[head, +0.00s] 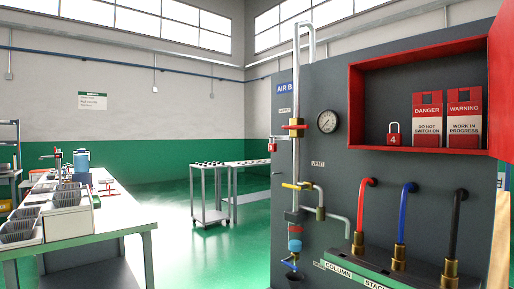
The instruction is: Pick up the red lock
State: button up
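A small red lock (393,139) with a pale shackle and a "4" on its body stands upright on the floor of an open red cabinet (370,64). The cabinet is set in the upper right of a dark grey panel (262,225). The lock is at the left of two red and white tags, apart from them. Another small red lock-like item (272,146) shows at the panel's left edge; its details are too small to tell. My gripper is not in view.
A "DANGER" tag (427,120) and a "WARNING" tag (465,118) stand right of the lock. Below the cabinet, red (361,215), blue (403,215) and black (454,225) hoses stick out. A pipe with valves (295,160) runs left. A cluttered workbench (110,222) stands far left.

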aim_at(271, 147)
jog(key=i+j, duration=0.75)
jog(key=j, duration=0.15)
jog(key=i+j, duration=0.7)
jog(key=j, duration=0.15)
jog(key=i+j+z, duration=0.25)
jog(key=i+j, duration=0.25)
jog(key=j, duration=0.25)
jog(key=i+j+z, duration=0.15)
jog(key=j, duration=0.25)
jog(key=i+j+z, duration=0.1)
jog(key=i+j, duration=0.15)
jog(key=j, duration=0.15)
jog(key=z, duration=1.55)
